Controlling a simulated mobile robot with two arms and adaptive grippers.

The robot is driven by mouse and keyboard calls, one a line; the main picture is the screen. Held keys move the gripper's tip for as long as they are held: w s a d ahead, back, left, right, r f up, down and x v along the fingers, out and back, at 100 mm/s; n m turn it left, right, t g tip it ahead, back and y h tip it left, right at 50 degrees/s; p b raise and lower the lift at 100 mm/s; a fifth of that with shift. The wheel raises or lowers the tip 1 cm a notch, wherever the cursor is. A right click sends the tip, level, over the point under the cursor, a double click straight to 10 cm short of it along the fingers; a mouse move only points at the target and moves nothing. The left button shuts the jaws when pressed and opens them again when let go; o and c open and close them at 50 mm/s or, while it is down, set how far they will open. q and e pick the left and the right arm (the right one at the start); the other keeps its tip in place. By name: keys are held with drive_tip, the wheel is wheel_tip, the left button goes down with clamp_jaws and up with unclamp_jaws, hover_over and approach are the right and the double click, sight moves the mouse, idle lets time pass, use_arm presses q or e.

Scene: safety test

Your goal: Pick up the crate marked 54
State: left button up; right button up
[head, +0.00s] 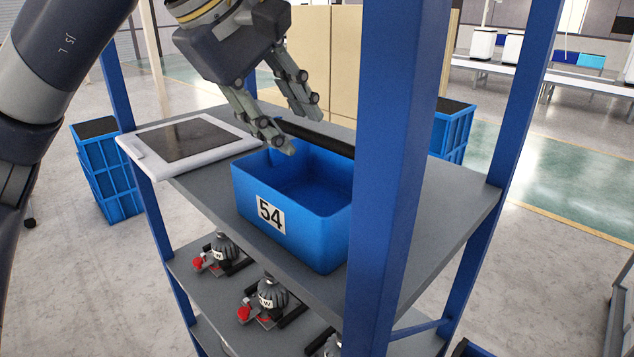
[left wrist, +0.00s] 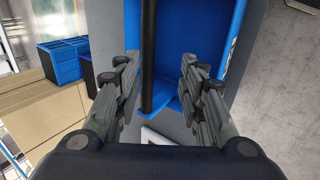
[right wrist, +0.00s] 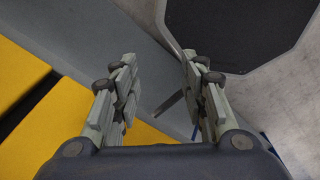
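The blue open crate marked 54 (head: 247,203) stands upright on the grey top shelf of a blue-post rack. It looks empty inside, and its label faces the front. My left gripper (head: 306,133) is open above the crate's rear left part, pointing down. In the left wrist view the crate (left wrist: 192,22) lies ahead between and beyond the open fingers (left wrist: 158,75), which hold nothing. I cannot tell whether a finger touches the rim. My right gripper (right wrist: 158,75) is open and empty in the right wrist view, away from the crate; it is not in the head view.
A white-framed tablet-like panel (head: 188,141) lies left of the crate. A black bar (head: 318,138) runs behind it. A blue rack post (head: 388,170) stands close at the crate's right front. Grey-and-red parts (head: 265,300) sit on the lower shelf. The top shelf's right side (head: 455,205) is bare.

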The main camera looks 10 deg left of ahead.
sight(310, 132)
use_arm(q)
drive_tip(key=shift+w+d, duration=0.3)
drive_tip(key=shift+w, duration=0.1)
drive_tip(key=shift+w+d, duration=0.1)
drive_tip(key=shift+w, duration=0.1)
drive_tip(key=b+x, duration=0.1)
drive_tip(key=x, duration=0.4)
drive_tip(key=shift+b, duration=0.35)
drive_tip(key=shift+w+d, duration=0.15)
drive_tip(key=shift+w, duration=0.2)
drive_tip(key=shift+s, duration=0.2)
drive_tip(key=c, duration=0.8)
clamp_jaws()
use_arm(e)
drive_tip(key=shift+w+d+f, duration=0.2)
drive_tip(key=shift+w+f, duration=0.05)
drive_tip(key=shift+f, duration=0.35)
